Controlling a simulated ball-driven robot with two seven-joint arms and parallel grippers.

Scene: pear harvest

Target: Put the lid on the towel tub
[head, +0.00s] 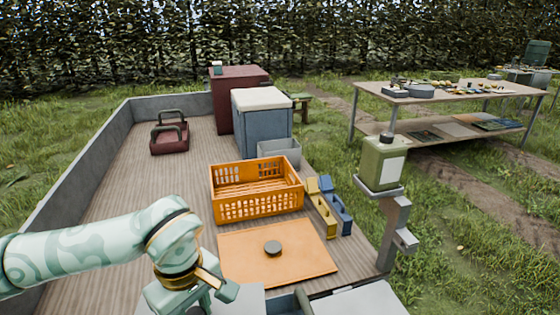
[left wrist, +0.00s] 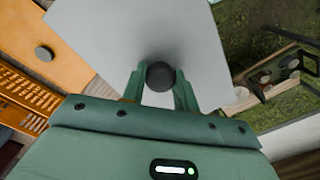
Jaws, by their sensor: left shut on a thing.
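My left gripper (left wrist: 160,88) is shut on the dark round knob (left wrist: 159,76) of a pale grey flat lid (left wrist: 135,30), in the left wrist view. In the head view my left gripper (head: 212,293) is low at the bottom edge, and part of the pale lid (head: 245,299) shows beside it. I cannot tell for sure which container is the towel tub; a small open grey bin (head: 280,149) stands behind the orange crate. Another pale panel (head: 365,302) is at the bottom right. My right gripper is not in view.
An orange crate (head: 257,207) stands behind an orange panel with a dark knob (head: 290,270). Yellow (head: 322,213) and blue (head: 341,215) carriers stand to its right. A post holds a green canister (head: 378,165). The left deck is largely clear.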

